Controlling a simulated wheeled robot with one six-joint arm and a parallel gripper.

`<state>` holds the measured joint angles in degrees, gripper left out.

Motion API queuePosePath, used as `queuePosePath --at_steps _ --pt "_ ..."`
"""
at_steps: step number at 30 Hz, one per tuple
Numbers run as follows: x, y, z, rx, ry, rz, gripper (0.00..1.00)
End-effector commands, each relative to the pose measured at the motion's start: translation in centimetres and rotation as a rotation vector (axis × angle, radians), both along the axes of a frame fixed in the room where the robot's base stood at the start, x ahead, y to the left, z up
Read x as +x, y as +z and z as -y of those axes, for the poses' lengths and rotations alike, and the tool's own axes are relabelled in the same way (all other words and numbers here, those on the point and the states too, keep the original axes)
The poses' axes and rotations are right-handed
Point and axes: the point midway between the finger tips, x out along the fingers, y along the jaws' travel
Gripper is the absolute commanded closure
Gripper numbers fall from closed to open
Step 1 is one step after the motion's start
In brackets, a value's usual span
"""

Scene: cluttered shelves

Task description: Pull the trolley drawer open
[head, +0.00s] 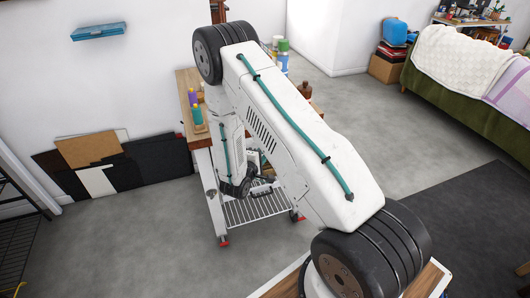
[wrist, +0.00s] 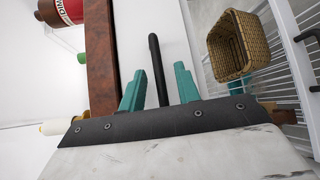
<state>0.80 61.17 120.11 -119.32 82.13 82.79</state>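The trolley (head: 203,142) has a wooden top, white legs and a lower wire shelf. My arm covers much of it in the head view. In the wrist view the white drawer front (wrist: 178,45) lies beside the brown edge of the top, and its black bar handle (wrist: 153,50) stands between my fingers. My gripper (wrist: 159,68) is open, with a teal finger on each side of the handle and a visible gap to both. The drawer looks closed, though its edges are partly hidden.
A wicker basket (wrist: 232,45) sits on the lower wire shelf (head: 250,212), close to my right finger in the wrist view. Several bottles, one green-capped (head: 283,58), stand on the top. Flat boards (head: 95,165) lean on the wall. The grey floor left of the trolley is clear.

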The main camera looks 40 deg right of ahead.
Motion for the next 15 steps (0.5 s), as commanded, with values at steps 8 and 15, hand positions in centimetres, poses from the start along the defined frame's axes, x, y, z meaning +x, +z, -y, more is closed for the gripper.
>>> queuePosePath --at_steps 8,15 --pt "0.82 -0.22 1.5 -0.001 0.0 0.0 0.67" --pt "0.81 -0.21 1.49 0.0 0.0 -0.001 0.81"
